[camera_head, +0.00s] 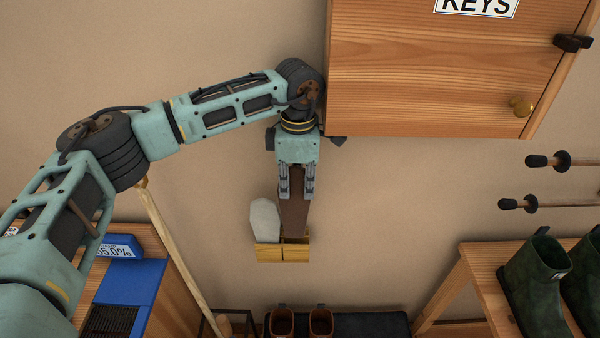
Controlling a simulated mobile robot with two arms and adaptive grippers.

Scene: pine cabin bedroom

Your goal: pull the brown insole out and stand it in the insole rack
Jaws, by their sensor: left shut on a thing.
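My left gripper (296,190) points down in front of the wall, below the wooden key cabinet. It is shut on the brown insole (294,222), which hangs upright from the fingers. The lower end of the insole meets the right part of the wooden insole rack (270,253) on the wall; I cannot tell whether it is inside the slot or in front of it. A pale grey insole (264,220) stands in the left part of the rack, beside the brown one. My right gripper is not in view.
The key cabinet (440,75) is just above and right of my left wrist. A pair of brown shoes (282,322) is below the rack. Green boots (535,285) stand on a bench at right. A wooden pole (165,235) leans at left near a blue box (130,280).

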